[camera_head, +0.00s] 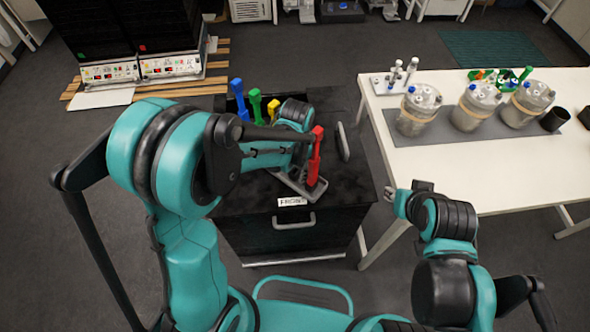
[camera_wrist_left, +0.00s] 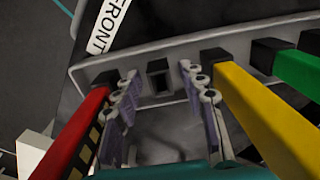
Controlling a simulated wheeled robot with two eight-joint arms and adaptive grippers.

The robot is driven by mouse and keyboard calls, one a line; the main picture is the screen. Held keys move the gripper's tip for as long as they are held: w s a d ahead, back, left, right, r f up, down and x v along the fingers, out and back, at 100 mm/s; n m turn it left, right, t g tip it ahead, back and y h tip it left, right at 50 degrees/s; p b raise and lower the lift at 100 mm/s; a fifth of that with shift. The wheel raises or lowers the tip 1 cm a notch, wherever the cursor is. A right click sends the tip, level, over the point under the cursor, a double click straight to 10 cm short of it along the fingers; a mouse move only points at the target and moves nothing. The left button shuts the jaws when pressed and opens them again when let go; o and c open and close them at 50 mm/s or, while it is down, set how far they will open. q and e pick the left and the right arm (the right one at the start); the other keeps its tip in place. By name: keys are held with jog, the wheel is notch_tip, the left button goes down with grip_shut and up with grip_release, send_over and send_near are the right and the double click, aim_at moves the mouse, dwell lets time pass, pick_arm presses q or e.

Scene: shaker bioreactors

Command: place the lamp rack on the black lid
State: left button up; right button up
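The lamp rack is a grey frame (camera_head: 298,186) with upright blue (camera_head: 238,99), green (camera_head: 256,106), yellow (camera_head: 272,110) and red (camera_head: 315,157) lamps. It stands over the black lid (camera_head: 345,184) of the cabinet with the FRONT label; whether its whole base rests there is hidden. My left gripper (camera_wrist_left: 160,88) is among the lamps, red on one side and yellow on the other. Its fingers are apart, on either side of a small black block on the grey rail (camera_wrist_left: 225,38). My left arm hides the rack's middle. My right gripper (camera_head: 393,201) is beside the cabinet's right edge, its fingers unclear.
A white table (camera_head: 530,178) on the right holds several jar-like vessels (camera_head: 416,112) on a grey mat and a rack of small bottles (camera_head: 394,80). A grey oval part (camera_head: 343,142) stands near the lid's right edge. Black units (camera_head: 160,25) stand at the back left.

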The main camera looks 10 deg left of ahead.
pick_arm(q)
jog(key=shift+r, duration=0.35)
notch_tip(320, 180, up, 11)
jog(key=p, duration=0.4)
jog(key=s+a+r+n+t, duration=0.5)
jog(key=s+a+r+t, duration=0.2)
jog(key=s+a, duration=0.2)
jog(key=shift+s+r+n, duration=0.15)
jog(key=shift+s+n, duration=0.25)
jog(key=shift+s, duration=0.65)
notch_tip(320, 180, down, 5)
jog(key=b, duration=0.5)
